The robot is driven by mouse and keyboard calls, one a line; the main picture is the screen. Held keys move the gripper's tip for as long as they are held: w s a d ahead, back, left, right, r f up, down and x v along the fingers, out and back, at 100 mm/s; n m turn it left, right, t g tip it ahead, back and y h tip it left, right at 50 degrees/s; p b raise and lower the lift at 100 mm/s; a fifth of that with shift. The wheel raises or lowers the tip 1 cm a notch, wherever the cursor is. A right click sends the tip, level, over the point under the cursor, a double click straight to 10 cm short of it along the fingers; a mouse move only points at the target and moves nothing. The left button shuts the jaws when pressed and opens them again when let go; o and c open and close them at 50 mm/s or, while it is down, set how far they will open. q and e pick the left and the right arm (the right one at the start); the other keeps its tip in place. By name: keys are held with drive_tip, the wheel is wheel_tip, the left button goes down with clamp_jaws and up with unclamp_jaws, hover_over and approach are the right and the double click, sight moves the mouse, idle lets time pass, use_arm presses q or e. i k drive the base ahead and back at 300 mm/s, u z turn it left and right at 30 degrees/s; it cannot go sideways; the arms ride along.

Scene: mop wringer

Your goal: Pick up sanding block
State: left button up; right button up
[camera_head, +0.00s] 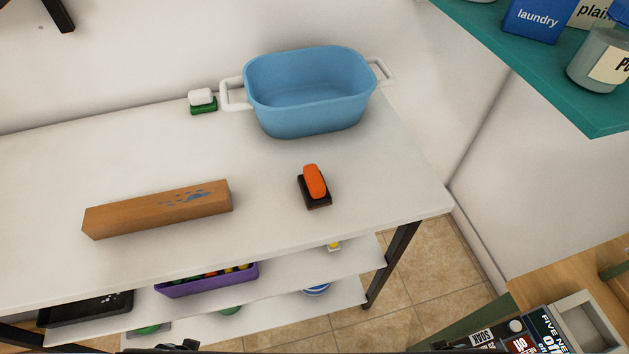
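A small block with an orange grip on a dark brown base (314,185), which looks like the sanding block, sits on the white table (270,215) near its right front part. It stands apart from the other things, with its orange grip facing up. Neither of my grippers can be made out; only dark parts that seem to be mine show along the bottom edge of the picture. Nothing covers the block.
A blue tub (310,95) with white handles stands behind the block. A wooden beam (158,209) lies to its left, and a green and white block (202,101) sits beside the tub. Shelves below hold a purple bin (207,283). A teal shelf (510,70) juts in upper right.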

sight(316, 194)
drive_tip(key=k, duration=1)
drive_tip(key=u, duration=1.6)
drive_tip(key=i, duration=0.9)
drive_tip(key=z, duration=1.25)
